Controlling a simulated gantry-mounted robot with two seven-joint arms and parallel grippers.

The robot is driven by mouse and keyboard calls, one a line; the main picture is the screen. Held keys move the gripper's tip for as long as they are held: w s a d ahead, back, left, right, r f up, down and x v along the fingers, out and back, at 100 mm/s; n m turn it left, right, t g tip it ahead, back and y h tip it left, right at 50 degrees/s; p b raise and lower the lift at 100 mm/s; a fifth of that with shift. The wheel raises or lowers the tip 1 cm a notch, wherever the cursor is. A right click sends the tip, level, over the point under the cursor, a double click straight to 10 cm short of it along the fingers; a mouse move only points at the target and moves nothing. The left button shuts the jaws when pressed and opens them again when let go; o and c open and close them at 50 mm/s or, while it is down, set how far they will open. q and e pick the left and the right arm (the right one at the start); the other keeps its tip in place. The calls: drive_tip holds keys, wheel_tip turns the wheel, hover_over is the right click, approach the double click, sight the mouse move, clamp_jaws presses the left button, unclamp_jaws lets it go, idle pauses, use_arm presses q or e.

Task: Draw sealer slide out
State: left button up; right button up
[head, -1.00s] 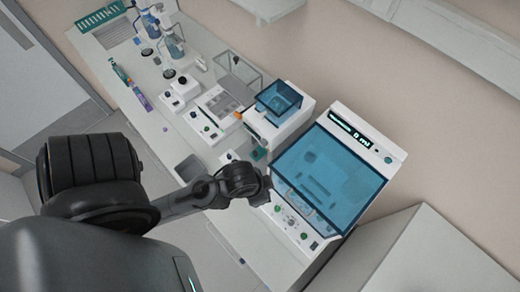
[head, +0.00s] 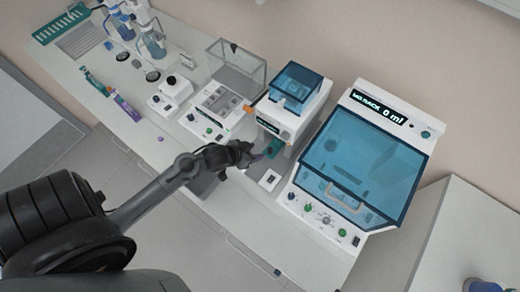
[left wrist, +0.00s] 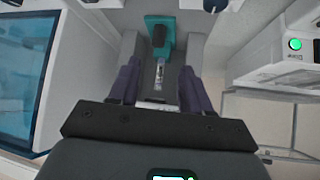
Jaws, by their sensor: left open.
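The sealer (head: 284,116) is a white box with a blue clear lid, in the middle of the bench in the head view. Its teal slide (head: 275,145) shows low at its front opening, and again at the top middle of the left wrist view (left wrist: 166,28), with a dark knob on it. A small clear tube-like piece (left wrist: 159,74) shows just below the slide. My left gripper (head: 258,156) is in front of the sealer. Its two dark fingers (left wrist: 158,85) are apart, on either side of the line to the slide, and do not visibly touch it. My right gripper is not in view.
A large white cabinet with a blue window (head: 362,165) stands close to the right of the sealer. A tray unit (head: 217,106) and clear box (head: 238,66) stand to the left. A small white block (head: 269,180) sits near the bench's front edge.

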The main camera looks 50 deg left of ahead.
sight(269, 150)
use_arm(q)
drive_tip(key=x, duration=1.1)
drive_tip(key=shift+d+r, duration=0.1)
drive_tip(key=shift+d, duration=0.05)
clamp_jaws()
